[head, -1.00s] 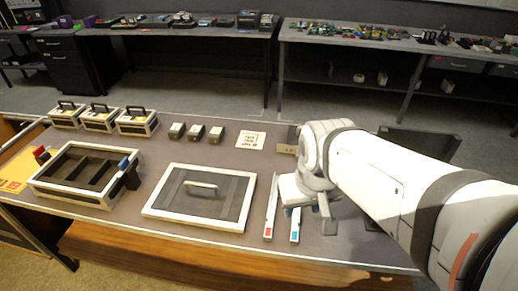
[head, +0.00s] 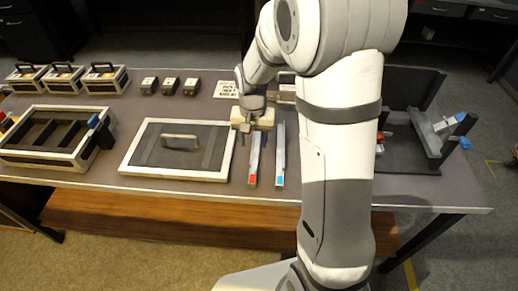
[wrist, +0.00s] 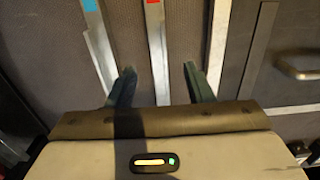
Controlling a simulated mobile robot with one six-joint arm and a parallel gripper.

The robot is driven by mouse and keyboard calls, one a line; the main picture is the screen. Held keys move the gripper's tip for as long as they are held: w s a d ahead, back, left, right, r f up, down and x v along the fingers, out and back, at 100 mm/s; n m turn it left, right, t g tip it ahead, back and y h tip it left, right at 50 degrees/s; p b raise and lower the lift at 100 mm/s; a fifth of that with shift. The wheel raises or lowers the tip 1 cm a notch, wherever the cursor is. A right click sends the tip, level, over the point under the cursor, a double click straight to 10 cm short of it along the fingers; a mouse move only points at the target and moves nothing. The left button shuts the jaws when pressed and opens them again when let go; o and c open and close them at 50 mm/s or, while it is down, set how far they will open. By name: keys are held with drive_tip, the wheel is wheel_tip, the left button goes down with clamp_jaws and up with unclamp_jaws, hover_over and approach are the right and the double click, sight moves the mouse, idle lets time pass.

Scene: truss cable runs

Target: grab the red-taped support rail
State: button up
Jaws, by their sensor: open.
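The red-taped support rail (head: 254,158) is a slim pale bar lying on the table, with red tape at its near end. In the wrist view the rail (wrist: 157,55) runs lengthwise between my two fingers, with a gap on each side. My gripper (head: 253,125) is over the rail's far part and hides its far end. In the wrist view my gripper (wrist: 158,78) is open and holds nothing. The height of the fingertips over the table is hard to tell. A similar blue-taped rail (head: 279,158) lies just right; in the wrist view it (wrist: 97,50) is outside the left finger.
A framed panel with a handle (head: 180,172) lies close to the left of the red-taped rail. A divided tray (head: 45,158) and small cases (head: 105,86) are further left. A dark fixture with blue parts (head: 430,130) stands at the right, behind my arm.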

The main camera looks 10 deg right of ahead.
sight(255, 160)
drive_tip(key=f, duration=0.4)
drive_tip(key=s+f, duration=0.1)
drive_tip(key=f, duration=0.2)
drive_tip(key=shift+c, duration=0.4)
drive_tip(key=shift+r, duration=0.1)
clamp_jaws()
